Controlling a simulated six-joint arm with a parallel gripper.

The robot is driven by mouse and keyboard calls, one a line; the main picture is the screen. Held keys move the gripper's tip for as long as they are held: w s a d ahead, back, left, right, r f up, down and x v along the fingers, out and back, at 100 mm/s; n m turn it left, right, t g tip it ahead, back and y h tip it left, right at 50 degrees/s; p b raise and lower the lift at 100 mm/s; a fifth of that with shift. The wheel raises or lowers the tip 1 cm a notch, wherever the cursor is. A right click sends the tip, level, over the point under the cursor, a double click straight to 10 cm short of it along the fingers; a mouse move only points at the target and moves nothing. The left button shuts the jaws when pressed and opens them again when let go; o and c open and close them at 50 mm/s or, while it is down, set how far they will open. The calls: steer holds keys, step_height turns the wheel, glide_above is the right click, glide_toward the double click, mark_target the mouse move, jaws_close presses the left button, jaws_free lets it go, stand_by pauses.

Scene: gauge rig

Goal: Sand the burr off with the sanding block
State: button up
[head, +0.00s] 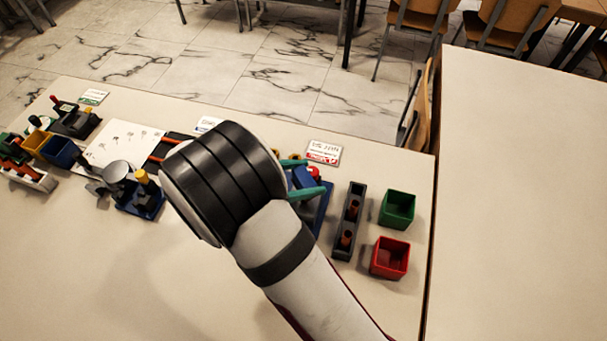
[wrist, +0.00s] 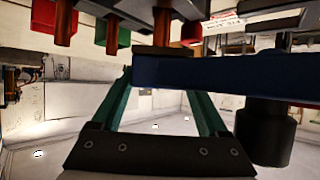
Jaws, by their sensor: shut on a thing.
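My gripper (wrist: 160,82) shows two teal fingers in the wrist view, closed on a dark brown block (wrist: 160,51), which looks like the sanding block. An orange peg (wrist: 163,28) stands right against that block in the picture; I cannot tell if they touch. A blue bar (wrist: 220,72) crosses in front of the right fingertip and hides it. In the head view my gripper (head: 306,180) is largely behind my arm, its teal fingers over a blue base (head: 322,213) with a red part beside them. No burr can be made out.
A dark rack (head: 349,225) with orange pegs stands right of the gripper. Beyond it are a green bin (head: 397,209) and a red bin (head: 390,258). A blue-based fixture (head: 140,203) and a white sheet (head: 122,143) lie left. The front of the table is clear.

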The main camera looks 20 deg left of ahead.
mark_target(298, 167)
steer(key=shift+s+d, duration=0.6)
steer(key=shift+s, duration=0.1)
steer(key=shift+w+a+f, duration=0.1)
steer(key=shift+w+a, duration=0.45)
steer(key=shift+a, duration=0.05)
steer(key=shift+w+a+r, duration=0.35)
steer(key=shift+r, duration=0.5)
steer(key=shift+w+a+r, duration=0.4)
steer(key=shift+r, duration=0.5)
steer(key=shift+w+a+r, duration=0.35)
steer(key=shift+r, duration=0.5)
